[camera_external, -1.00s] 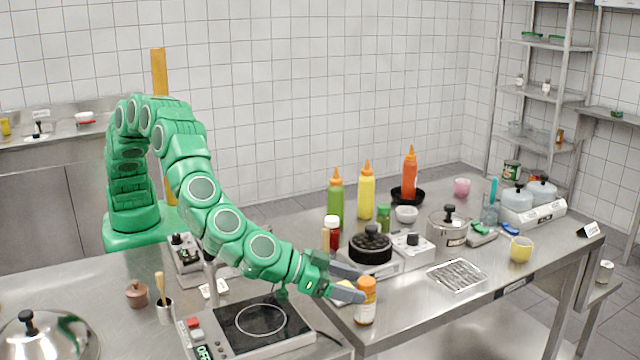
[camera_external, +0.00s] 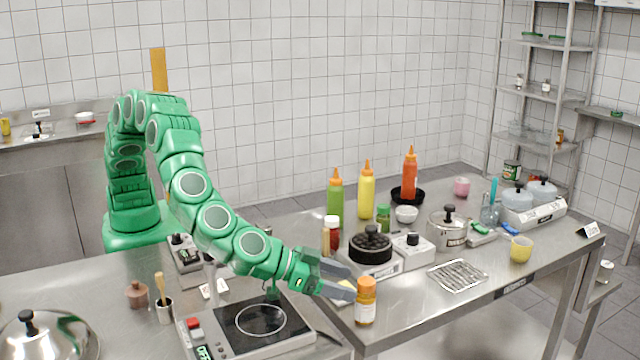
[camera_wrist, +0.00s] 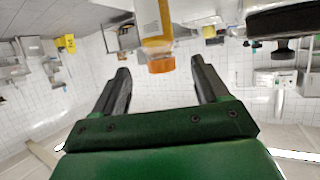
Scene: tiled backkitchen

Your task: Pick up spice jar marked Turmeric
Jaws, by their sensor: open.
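A spice jar with an orange cap and a pale label (camera_external: 366,304) stands upright near the front left corner of the right-hand table. Its label is too small to read. In the wrist view, which appears upside down, the orange-capped jar (camera_wrist: 155,30) shows ahead, between the directions of the two fingers. My gripper (camera_external: 353,281) is open and empty, just left of the jar, its fingers pointing toward it.
A red jar with a white cap (camera_external: 332,233) and a green-capped jar (camera_external: 383,218) stand behind. Squeeze bottles (camera_external: 366,192) stand farther back. A black-topped burner (camera_external: 370,252) is behind the jar; a hot plate (camera_external: 262,322) lies below my arm. Table right of the jar is clear.

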